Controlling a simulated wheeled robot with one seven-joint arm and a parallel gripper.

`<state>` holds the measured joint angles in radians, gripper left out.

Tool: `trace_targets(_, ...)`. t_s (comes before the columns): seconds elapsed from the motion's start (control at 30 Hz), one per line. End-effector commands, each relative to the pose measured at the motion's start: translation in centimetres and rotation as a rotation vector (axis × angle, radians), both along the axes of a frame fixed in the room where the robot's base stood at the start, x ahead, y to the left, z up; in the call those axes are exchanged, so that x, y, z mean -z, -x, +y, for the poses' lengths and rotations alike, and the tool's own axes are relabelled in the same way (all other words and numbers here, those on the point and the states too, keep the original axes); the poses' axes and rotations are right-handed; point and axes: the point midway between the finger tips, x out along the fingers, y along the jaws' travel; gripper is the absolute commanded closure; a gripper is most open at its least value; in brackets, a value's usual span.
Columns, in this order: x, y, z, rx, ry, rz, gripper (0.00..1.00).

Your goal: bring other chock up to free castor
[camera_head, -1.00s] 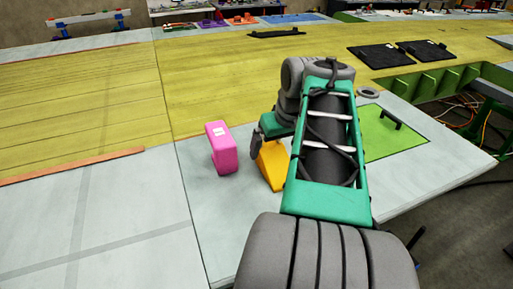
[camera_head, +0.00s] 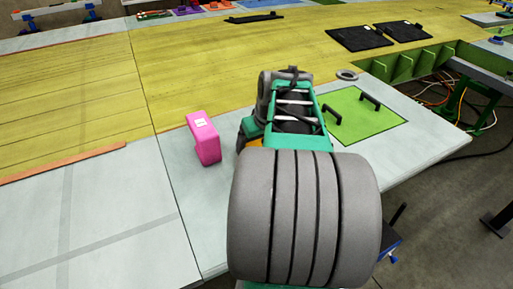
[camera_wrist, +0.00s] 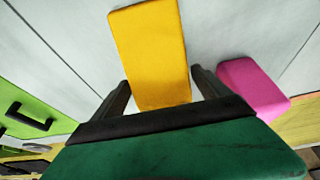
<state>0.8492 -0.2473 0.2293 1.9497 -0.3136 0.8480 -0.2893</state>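A yellow block (camera_wrist: 150,50), which looks like the chock, lies between the two fingers of my gripper (camera_wrist: 160,78) in the wrist view. In the head view my arm hides most of the block, with only a sliver of yellow (camera_head: 256,143) showing. Whether it touches the table is hidden. A pink block (camera_head: 203,138) stands on the pale tabletop just left of my gripper; it also shows at the right in the wrist view (camera_wrist: 254,88). I cannot make out a castor in either view.
A green panel (camera_head: 372,122) with black handles and a grey ring (camera_head: 347,75) lie right of my arm. Black plates (camera_head: 360,39) lie farther back. The table edge drops to the floor at right, near a blue part (camera_head: 388,247). Pale tabletop (camera_head: 110,215) at left is clear.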

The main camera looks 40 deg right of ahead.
Motion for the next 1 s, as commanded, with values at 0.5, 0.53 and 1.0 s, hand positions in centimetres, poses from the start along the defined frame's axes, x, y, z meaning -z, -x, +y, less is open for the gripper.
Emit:
trace_targets(0.5,-0.03,0.01,0.02,0.0,0.0,0.0,0.57)
trace_targets(0.53,-0.03,0.01,0.02,0.0,0.0,0.0,0.59)
trace_targets(1.0,-0.04,0.0,0.02,0.0,0.0,0.0,0.98)
